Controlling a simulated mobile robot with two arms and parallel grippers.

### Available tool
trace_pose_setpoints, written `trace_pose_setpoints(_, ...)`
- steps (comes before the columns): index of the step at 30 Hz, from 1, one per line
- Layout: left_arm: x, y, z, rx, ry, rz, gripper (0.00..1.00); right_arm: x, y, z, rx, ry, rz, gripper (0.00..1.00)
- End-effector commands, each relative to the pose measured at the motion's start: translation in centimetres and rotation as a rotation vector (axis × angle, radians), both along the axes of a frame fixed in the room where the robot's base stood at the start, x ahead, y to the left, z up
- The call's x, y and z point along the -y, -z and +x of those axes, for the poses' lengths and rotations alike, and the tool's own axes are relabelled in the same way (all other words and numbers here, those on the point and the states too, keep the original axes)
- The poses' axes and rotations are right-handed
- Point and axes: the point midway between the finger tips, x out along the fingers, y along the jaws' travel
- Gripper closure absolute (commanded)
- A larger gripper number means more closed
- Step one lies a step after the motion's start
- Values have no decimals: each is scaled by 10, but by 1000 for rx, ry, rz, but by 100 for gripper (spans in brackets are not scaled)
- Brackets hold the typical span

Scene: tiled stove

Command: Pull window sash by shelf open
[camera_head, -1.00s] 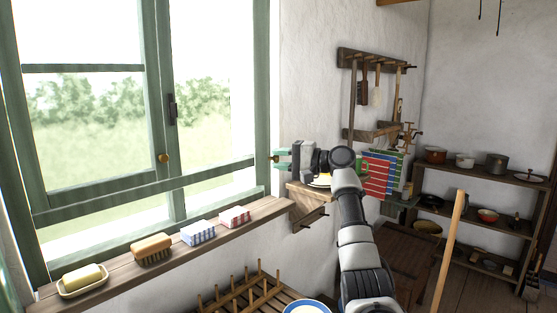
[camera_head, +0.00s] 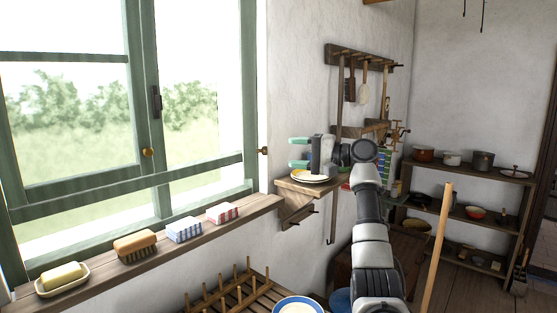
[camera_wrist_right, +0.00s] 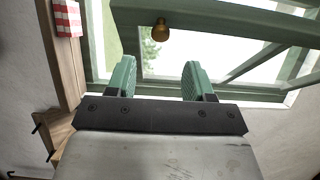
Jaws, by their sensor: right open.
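The green-framed window (camera_head: 147,100) fills the left of the head view. A brass knob (camera_head: 263,150) shows at its right edge, close to the small wall shelf (camera_head: 300,187). Another brass knob (camera_head: 148,152) is on the middle stile. My right gripper (camera_head: 297,152) is open and empty. Its green fingers point left at the right-hand knob, with a gap between. In the right wrist view, a brass knob (camera_wrist_right: 161,31) on the green sash frame lies beyond the open fingers (camera_wrist_right: 157,82). I cannot tell how far the sash is open. My left gripper is not in view.
The sill (camera_head: 150,255) holds a soap dish (camera_head: 62,279), a brush (camera_head: 136,246) and two cloth-patterned blocks (camera_head: 184,230). Plates (camera_head: 313,177) lie on the wall shelf, just below my right gripper. A peg rack (camera_head: 234,293) and a broom handle (camera_head: 438,245) stand lower down.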

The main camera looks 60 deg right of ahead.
Motion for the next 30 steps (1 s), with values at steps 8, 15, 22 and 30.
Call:
trace_pose_setpoints(8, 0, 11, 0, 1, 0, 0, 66, 9, 1, -27, 1, 0, 1, 48)
trace_pose_setpoints(15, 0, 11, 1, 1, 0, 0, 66, 9, 0, -28, 1, 0, 1, 48)
trace_pose_setpoints(22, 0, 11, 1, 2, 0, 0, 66, 9, 0, -28, 1, 0, 1, 48)
trace_pose_setpoints(30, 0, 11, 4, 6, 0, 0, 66, 9, 0, -28, 1, 0, 1, 48)
